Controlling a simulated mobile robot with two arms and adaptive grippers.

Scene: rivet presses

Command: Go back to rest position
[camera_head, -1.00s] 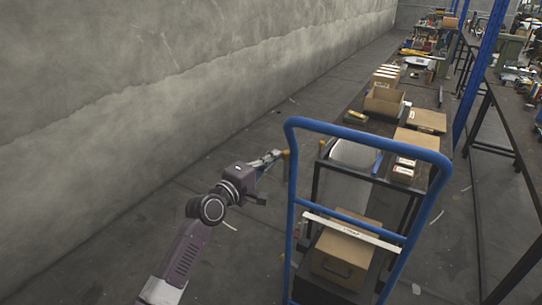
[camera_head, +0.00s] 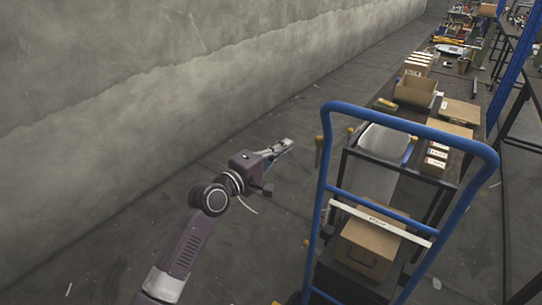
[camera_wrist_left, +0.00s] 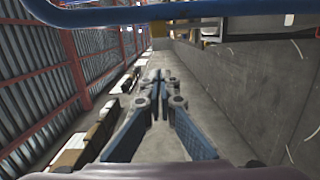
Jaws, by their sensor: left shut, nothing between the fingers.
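My left gripper (camera_head: 286,146) reaches in from the lower left in the head view. It is shut with nothing held. It hangs in the air to the left of the blue trolley frame (camera_head: 328,170), apart from it as far as I can tell. In the left wrist view the fingers (camera_wrist_left: 158,80) are together and empty. A blue bar (camera_wrist_left: 150,14) crosses the top of that view. My right gripper is in neither view.
The trolley carries a cardboard box (camera_head: 368,246) low down. Behind it a long table holds an open carton (camera_head: 415,92) and several small boxes. A concrete wall (camera_head: 150,110) runs along the left. The floor (camera_head: 110,250) between wall and trolley is clear.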

